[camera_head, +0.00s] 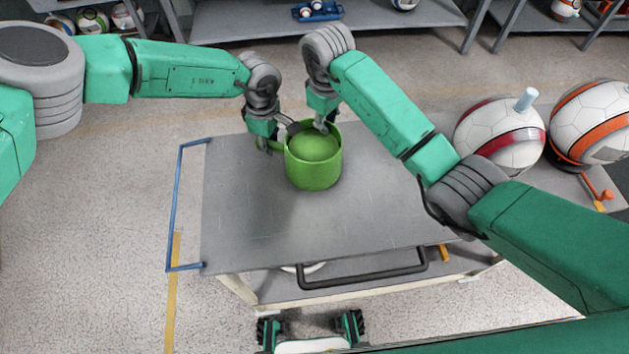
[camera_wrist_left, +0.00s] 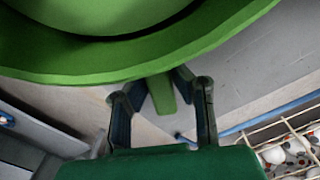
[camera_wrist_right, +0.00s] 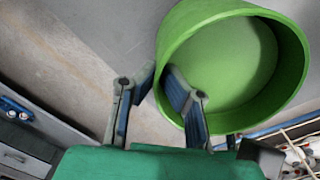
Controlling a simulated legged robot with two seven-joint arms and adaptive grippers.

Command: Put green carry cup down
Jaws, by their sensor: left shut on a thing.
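The green carry cup (camera_head: 314,172) is upright over the left part of the grey cart top (camera_head: 370,215). I cannot tell whether its base touches the top. My left gripper (camera_head: 272,143) is at the cup's left side, shut on its green handle tab (camera_wrist_left: 162,94). The cup's wall (camera_wrist_left: 95,70) fills the top of the left wrist view. My right gripper (camera_wrist_right: 160,76) straddles the cup's rim, one finger inside and one outside. How tightly its fingers close on the wall is unclear. The cup interior (camera_wrist_right: 235,60) shows no loose object.
A blue frame (camera_head: 176,205) sticks out on the cart's left and a black handle (camera_head: 362,271) on its front. Two large balls, one red-striped (camera_head: 500,135) and one orange-striped (camera_head: 592,120), stand at the right. Grey shelves (camera_head: 325,20) are behind. The cart top's front is clear.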

